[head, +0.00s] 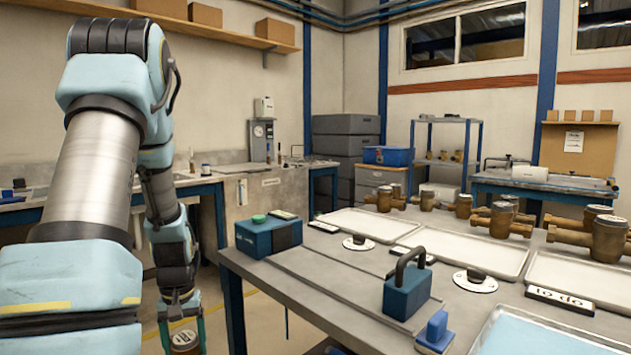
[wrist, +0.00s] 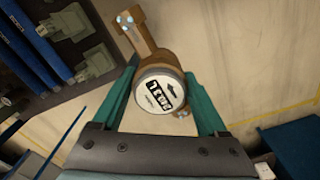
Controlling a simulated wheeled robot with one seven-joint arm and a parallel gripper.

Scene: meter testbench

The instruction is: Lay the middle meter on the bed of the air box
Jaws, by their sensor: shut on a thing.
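My gripper (head: 185,330) hangs low at the left of the head view, beside the workbench. It is shut on a brass meter (head: 185,344), whose round top shows at the bottom edge. In the wrist view the green fingers of my gripper (wrist: 160,75) close on either side of the meter (wrist: 160,92). Its white dial faces the camera and its brass pipe end points to the upper left. The floor shows beneath it. I cannot tell for sure which thing is the air box.
A dark unit with blue bars and grey fittings (wrist: 88,58) lies left in the wrist view. The workbench (head: 330,262) holds a blue box with a green knob (head: 268,236), a handled blue block (head: 407,288), trays (head: 465,250) and several brass meters (head: 608,238).

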